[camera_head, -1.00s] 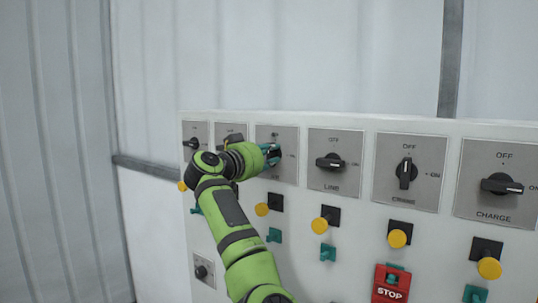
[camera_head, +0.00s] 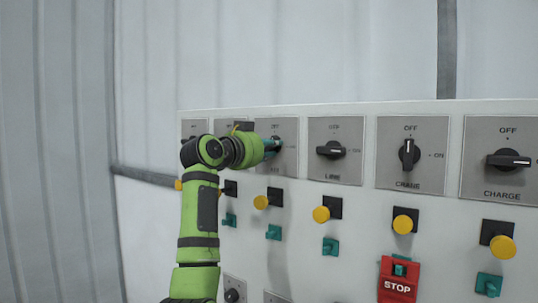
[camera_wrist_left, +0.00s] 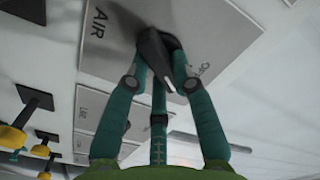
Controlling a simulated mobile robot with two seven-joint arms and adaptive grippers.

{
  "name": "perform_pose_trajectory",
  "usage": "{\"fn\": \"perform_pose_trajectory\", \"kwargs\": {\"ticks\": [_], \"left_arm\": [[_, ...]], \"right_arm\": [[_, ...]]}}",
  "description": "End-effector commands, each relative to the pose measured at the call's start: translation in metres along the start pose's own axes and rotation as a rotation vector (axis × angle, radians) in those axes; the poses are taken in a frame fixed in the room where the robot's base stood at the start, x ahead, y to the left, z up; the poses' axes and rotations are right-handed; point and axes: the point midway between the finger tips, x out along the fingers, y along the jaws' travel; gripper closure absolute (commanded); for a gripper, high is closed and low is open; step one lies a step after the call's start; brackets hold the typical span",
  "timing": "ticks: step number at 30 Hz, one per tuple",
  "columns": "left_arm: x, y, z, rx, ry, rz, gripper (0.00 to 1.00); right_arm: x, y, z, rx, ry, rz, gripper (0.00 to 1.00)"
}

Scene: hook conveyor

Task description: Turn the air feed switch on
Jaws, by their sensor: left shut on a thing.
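The air feed switch is a black rotary knob (camera_wrist_left: 154,58) on a grey plate lettered AIR in the left wrist view. Its white-marked end lies on the OFF-lettered side; its exact setting is hard to tell. In the head view its plate (camera_head: 290,130) is third from the left, and the gripper hides most of the knob. My left gripper (camera_head: 274,147) is at this plate, with its teal fingers shut around the knob; they also show in the wrist view (camera_wrist_left: 158,78). My right gripper is not in view.
Yellow buttons (camera_head: 321,214), teal switches and a red STOP box (camera_head: 397,282) lie below. Free space lies left of the white cabinet.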

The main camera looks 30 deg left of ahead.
Motion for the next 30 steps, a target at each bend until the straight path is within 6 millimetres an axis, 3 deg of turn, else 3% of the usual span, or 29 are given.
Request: {"fn": "perform_pose_trajectory", "kwargs": {"ticks": [11, 30], "left_arm": [[0.000, 0.001, 0.003, 0.361, -0.006, 0.002, 1.00], [0.000, 0.003, 0.006, 0.871, -0.003, 0.006, 1.00]], "right_arm": [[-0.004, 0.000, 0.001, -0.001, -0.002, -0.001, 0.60], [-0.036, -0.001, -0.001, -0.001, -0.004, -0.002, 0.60]]}}
